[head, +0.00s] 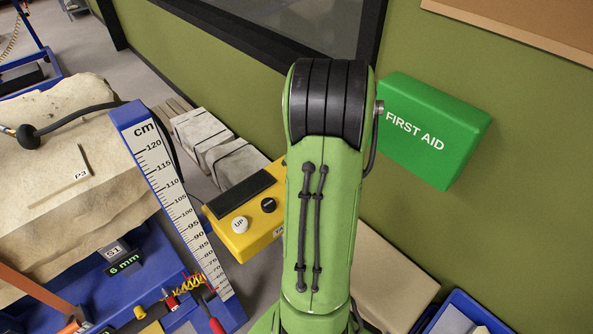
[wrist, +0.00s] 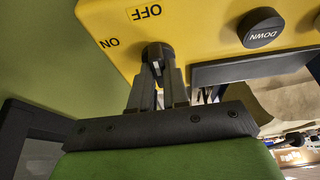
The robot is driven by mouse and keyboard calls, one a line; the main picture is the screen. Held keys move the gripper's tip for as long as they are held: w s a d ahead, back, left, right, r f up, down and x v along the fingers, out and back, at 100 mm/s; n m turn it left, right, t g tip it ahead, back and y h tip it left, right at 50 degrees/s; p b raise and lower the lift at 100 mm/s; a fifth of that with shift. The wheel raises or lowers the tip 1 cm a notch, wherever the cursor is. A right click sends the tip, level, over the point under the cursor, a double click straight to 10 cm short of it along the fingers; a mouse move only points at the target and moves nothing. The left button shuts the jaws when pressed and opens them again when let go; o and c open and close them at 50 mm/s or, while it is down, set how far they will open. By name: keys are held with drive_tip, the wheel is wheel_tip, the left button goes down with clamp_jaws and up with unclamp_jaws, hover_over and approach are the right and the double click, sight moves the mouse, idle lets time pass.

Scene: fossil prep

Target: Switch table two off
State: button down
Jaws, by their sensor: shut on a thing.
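A yellow control box (head: 240,222) stands left of my arm in the head view, with a white UP button (head: 240,224) and a black button (head: 268,205). In the wrist view the yellow box (wrist: 205,45) shows OFF and ON labels beside a black switch knob (wrist: 157,50), and a black DOWN button (wrist: 261,27). My gripper (wrist: 160,72) is shut on the switch knob. The jaws cover part of the knob, so I cannot tell which label it points to. In the head view my arm hides the gripper and the switch.
A large fossil block (head: 70,150) lies on a blue frame at left. A blue cm scale (head: 175,190) stands between it and the yellow box. Pale blocks (head: 215,145) lie behind. A green first aid box (head: 432,130) hangs on the wall at right.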

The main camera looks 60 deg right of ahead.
drive_tip(key=c, duration=1.1)
unclamp_jaws()
drive_tip(key=p+v, duration=0.3)
drive_tip(key=v, duration=1.2)
drive_tip(key=shift+s+r, duration=0.25)
drive_tip(key=shift+r, duration=0.1)
drive_tip(key=shift+w+a, duration=0.1)
drive_tip(key=shift+a, duration=0.05)
